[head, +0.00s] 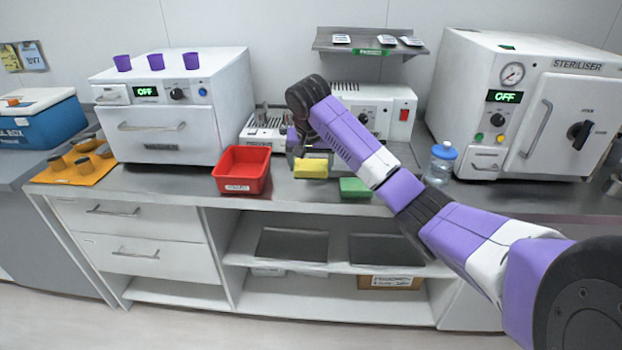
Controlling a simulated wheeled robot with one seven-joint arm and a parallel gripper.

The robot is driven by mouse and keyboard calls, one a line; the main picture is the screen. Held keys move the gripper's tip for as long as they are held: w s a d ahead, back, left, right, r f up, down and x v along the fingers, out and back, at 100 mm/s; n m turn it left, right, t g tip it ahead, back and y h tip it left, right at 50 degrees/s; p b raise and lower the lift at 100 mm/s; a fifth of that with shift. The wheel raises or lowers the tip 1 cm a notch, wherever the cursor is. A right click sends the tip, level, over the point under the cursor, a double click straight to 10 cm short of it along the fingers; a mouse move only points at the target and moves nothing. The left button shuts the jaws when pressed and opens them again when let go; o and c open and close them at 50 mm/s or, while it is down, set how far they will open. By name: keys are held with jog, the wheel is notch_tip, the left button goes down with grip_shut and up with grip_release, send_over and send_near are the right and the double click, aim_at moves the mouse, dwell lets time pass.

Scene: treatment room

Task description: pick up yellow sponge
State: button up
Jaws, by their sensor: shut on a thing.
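The yellow sponge (311,169) is a small block near the front of the steel counter, right of a red bin and left of a green sponge. My gripper (310,157) comes down from above, partly hidden behind my forearm. It is shut on the yellow sponge. I cannot tell whether the sponge is touching the counter or held a little above it. The fingertips are too small to see clearly.
A red bin (241,170) stands left of the yellow sponge and a green sponge (355,188) lies to its right. Equipment (265,130) stands close behind. A blue-lidded jar (441,163) and a steriliser (530,105) stand to the right. A shelf (372,47) hangs above.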

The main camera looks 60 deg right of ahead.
aim_at(311, 165)
notch_tip(311, 165, up, 14)
jog(key=p, duration=0.3)
jog(key=shift+f, duration=0.2)
